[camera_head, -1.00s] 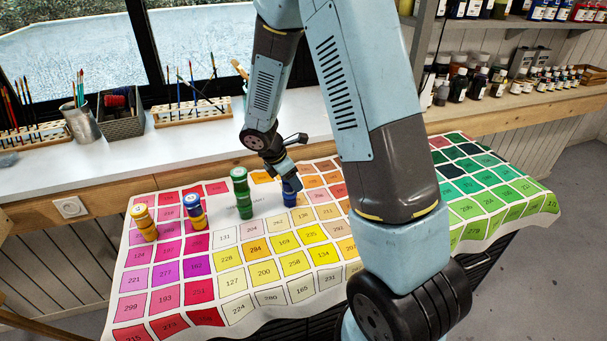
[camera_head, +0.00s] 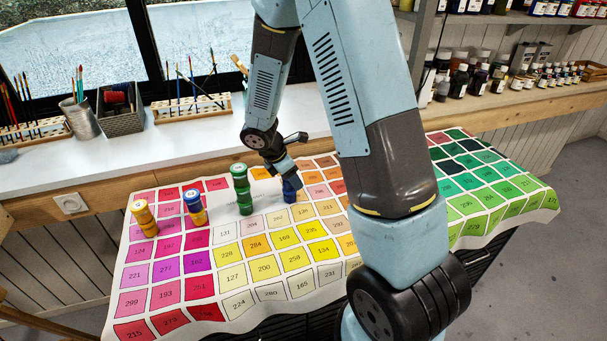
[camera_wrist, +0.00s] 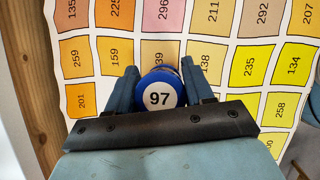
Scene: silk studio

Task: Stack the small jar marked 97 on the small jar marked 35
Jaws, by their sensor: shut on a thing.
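The jar marked 97 (camera_wrist: 160,92) shows in the wrist view as a blue jar with a white label on its lid. It sits between the two fingers of my gripper (camera_wrist: 162,84), which is shut on it. In the head view the same blue jar (camera_head: 290,192) is upright at my gripper (camera_head: 289,183), over the colour chart, right of the green jars. I cannot tell whether its base touches the cloth. The jar marked 35 cannot be told apart, as the lid numbers in the head view are too small to read.
Left of my gripper stand green jars (camera_head: 242,190), a blue-topped yellow stack (camera_head: 196,208) and a yellow-orange stack (camera_head: 144,218). They stand on the numbered colour-chart cloth (camera_head: 239,303). Behind is a white sill with brush racks (camera_head: 191,107), a metal cup (camera_head: 79,118) and a basket (camera_head: 121,111).

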